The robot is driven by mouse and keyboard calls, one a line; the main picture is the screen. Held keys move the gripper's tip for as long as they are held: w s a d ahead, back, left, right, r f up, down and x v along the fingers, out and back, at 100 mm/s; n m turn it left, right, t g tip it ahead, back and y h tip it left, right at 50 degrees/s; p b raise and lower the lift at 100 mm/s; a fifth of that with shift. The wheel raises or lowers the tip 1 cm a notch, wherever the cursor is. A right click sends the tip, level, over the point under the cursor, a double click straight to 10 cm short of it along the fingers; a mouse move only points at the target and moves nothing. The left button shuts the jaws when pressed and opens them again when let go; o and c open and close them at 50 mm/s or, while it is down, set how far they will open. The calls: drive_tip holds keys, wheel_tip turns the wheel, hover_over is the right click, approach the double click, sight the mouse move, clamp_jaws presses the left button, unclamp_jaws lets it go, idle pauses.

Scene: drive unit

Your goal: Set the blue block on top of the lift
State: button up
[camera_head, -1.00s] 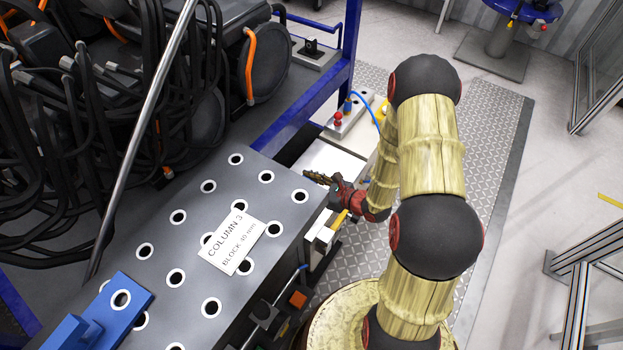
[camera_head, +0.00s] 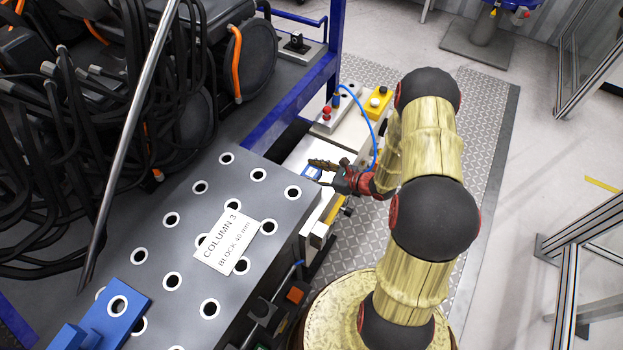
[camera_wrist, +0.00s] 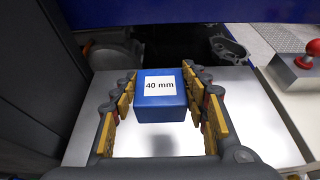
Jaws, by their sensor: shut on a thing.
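The blue block (camera_wrist: 160,103) has a white "40 mm" label and sits between the fingers of my gripper (camera_wrist: 160,90) in the wrist view. A small part of the block (camera_head: 312,173) shows below the fingers in the head view, where my gripper (camera_head: 325,167) reaches in from the right. The block is over a pale flat plate (camera_wrist: 245,115), which seems to be the lift's top; it also shows in the head view (camera_head: 300,155). I cannot tell whether the block touches the plate. Its underside is hidden.
A dark perforated table (camera_head: 185,235) with a "COLUMN 3" sign stands left of my arm. A blue frame beam (camera_head: 290,105) rises just behind the plate. A box with a red button (camera_head: 327,118) and a blue cable lie beyond. A dark wall (camera_wrist: 35,80) borders the plate's left side.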

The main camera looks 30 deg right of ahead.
sight(312, 172)
drive_tip(key=w+f, duration=0.1)
drive_tip(key=w+d+f+b, duration=0.1)
drive_tip(key=f, duration=0.2)
drive_tip(key=shift+w+d+f, duration=0.1)
drive_tip(key=shift+w+d, duration=0.1)
drive_tip(key=shift+w, duration=0.2)
drive_tip(key=shift+w+d+f+b, duration=0.15)
drive_tip(key=shift+f+b, duration=0.4)
drive_tip(key=shift+f, duration=0.35)
drive_tip(key=shift+w+d+f+b, duration=0.15)
drive_tip(key=shift+f+b, duration=0.4)
drive_tip(key=shift+f, duration=0.35)
drive_tip(key=shift+a, duration=0.1)
drive_tip(key=shift+f, duration=0.15)
drive_tip(key=o, duration=1.5)
